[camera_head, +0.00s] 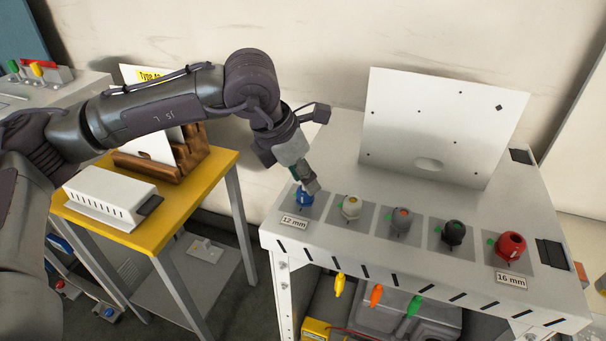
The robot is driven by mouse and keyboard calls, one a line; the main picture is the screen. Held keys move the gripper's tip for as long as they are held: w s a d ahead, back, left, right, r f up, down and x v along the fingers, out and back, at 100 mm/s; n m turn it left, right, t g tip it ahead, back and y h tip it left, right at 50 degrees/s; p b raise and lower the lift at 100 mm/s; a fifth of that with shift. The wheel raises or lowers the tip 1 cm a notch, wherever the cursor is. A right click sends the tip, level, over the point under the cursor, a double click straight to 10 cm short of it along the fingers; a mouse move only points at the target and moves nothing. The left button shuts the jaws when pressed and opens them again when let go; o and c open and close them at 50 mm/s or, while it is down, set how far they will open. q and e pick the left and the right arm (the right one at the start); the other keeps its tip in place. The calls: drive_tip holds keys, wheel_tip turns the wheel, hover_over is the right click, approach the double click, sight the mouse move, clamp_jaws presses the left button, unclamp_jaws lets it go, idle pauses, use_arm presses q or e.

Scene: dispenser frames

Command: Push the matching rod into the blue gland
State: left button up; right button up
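The blue gland (304,198) sits on a grey plate at the left end of a row on the white bench, behind a "12 mm" label (293,222). My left gripper (309,183) points down right above the blue gland and partly covers it. A small dark green part shows by the fingers; I cannot tell whether it is a rod or part of the gripper, nor whether the fingers are shut. Whether the gripper touches the gland is unclear. My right gripper is out of view. No rod can be clearly made out.
To the right stand white (351,207), grey (401,220), black (453,233) and red (511,245) glands. A white upright panel (440,122) stands behind. Yellow, orange and green pieces (414,306) show below the front edge. A yellow table (215,170) is left.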

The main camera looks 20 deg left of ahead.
use_arm(q)
drive_tip(key=shift+r, duration=0.35)
drive_tip(key=b+v, duration=0.3)
drive_tip(key=v, duration=0.8)
drive_tip(key=shift+r, duration=0.35)
